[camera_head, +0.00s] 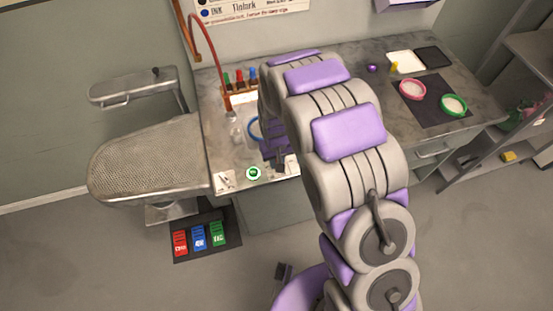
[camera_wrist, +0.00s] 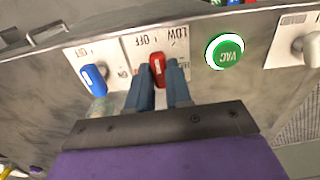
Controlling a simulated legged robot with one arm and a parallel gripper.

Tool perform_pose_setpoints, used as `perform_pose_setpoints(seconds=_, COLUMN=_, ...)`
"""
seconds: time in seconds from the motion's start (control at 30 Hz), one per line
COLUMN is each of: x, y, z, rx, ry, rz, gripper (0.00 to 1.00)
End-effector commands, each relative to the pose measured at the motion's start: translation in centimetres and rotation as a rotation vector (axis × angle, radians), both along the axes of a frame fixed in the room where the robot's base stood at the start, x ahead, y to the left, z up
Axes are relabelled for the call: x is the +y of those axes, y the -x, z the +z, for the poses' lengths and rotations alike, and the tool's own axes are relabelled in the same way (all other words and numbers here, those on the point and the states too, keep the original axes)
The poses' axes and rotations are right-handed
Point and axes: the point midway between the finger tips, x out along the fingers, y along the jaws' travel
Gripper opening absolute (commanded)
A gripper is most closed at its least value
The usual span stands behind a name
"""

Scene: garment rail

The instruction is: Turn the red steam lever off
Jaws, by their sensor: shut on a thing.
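The red steam lever (camera_wrist: 158,70) shows in the wrist view on a white plate (camera_wrist: 160,47) marked OFF and LOW, with the lettering upside down. My gripper (camera_wrist: 160,86) has one blue-grey finger on each side of the lever and is shut on it. The lever's lower end is between the fingers and partly hidden. In the head view my gripper (camera_head: 279,160) is at the bench's front edge, mostly behind my arm, and the red lever cannot be made out there.
A blue lever (camera_wrist: 94,77) on its own plate is left of the red one. A round green VAC button (camera_wrist: 225,51) is close on the right, with a white knob (camera_wrist: 312,47) beyond. In the head view, an ironing board (camera_head: 150,160) extends left and coloured pedals (camera_head: 199,238) lie below.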

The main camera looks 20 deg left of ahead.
Motion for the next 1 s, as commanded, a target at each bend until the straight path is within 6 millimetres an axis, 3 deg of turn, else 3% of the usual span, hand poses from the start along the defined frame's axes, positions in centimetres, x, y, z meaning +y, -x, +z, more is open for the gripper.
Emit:
perform_pose_setpoints(seconds=0.3, x=0.3, y=-0.3, z=0.3, rx=-0.010, ry=-0.006, rz=0.003, gripper=0.00)
perform_pose_setpoints(seconds=0.33, x=0.3, y=-0.3, z=0.3, rx=-0.010, ry=-0.006, rz=0.003, gripper=0.22)
perform_pose_setpoints(seconds=0.57, x=0.1, y=-0.2, z=0.2, rx=-0.006, ry=-0.004, rz=0.002, gripper=0.44)
perform_pose_setpoints(seconds=0.87, x=-0.1, y=-0.1, z=0.4, rx=-0.004, ry=-0.004, rz=0.001, gripper=0.45)
perform_pose_setpoints(seconds=1.0, x=-0.1, y=-0.2, z=1.8, rx=-0.004, ry=-0.004, rz=0.001, gripper=0.45)
